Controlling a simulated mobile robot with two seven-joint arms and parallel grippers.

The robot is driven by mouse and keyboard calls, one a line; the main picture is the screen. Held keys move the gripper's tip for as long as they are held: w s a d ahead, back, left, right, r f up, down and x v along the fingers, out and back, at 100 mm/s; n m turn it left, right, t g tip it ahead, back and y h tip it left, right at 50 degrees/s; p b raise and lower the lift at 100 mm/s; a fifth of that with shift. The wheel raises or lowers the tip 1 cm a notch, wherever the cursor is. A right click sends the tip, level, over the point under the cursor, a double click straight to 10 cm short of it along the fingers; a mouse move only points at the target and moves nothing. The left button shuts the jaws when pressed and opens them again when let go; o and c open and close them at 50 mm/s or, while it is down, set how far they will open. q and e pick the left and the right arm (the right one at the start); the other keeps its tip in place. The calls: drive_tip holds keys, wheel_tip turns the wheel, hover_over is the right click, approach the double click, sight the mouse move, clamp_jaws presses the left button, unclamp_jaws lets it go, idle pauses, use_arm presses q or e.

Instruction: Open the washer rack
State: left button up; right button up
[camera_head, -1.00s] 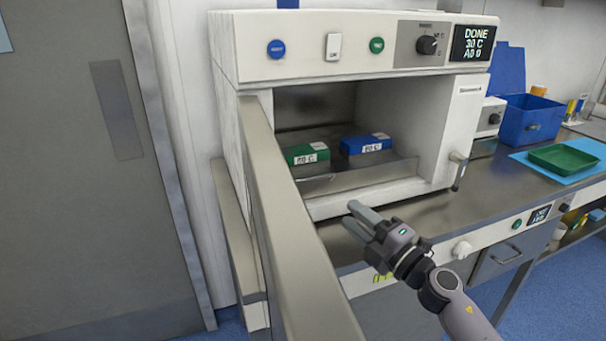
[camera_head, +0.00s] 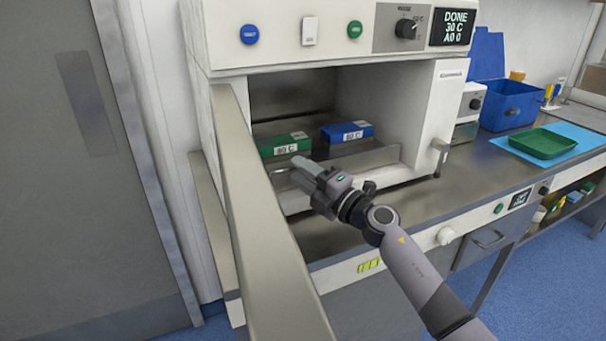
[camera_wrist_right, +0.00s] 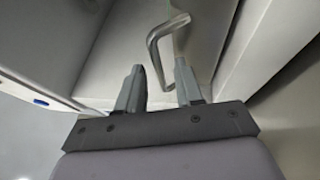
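The washer (camera_head: 408,120) stands on the counter with its front open. Inside it is the metal rack (camera_head: 372,158), which carries a green box (camera_head: 284,146) and a blue box (camera_head: 346,132). My right gripper (camera_head: 298,168) is at the rack's front left and covers part of it. In the right wrist view, a bent metal handle (camera_wrist_right: 153,48) shows ahead of the gripper (camera_wrist_right: 158,80). The fingers are apart, with the handle's lower end between them in the picture; contact cannot be told. My left gripper is not in view.
The washer's open door (camera_head: 255,215) sticks out towards me at the left of the opening. A latch (camera_head: 440,152) sits at the opening's right. A blue bin (camera_head: 510,104) and a green tray (camera_head: 545,143) stand further right on the counter (camera_head: 415,200).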

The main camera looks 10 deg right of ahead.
drive_tip(key=shift+c, duration=0.3)
clamp_jaws()
idle(1.2)
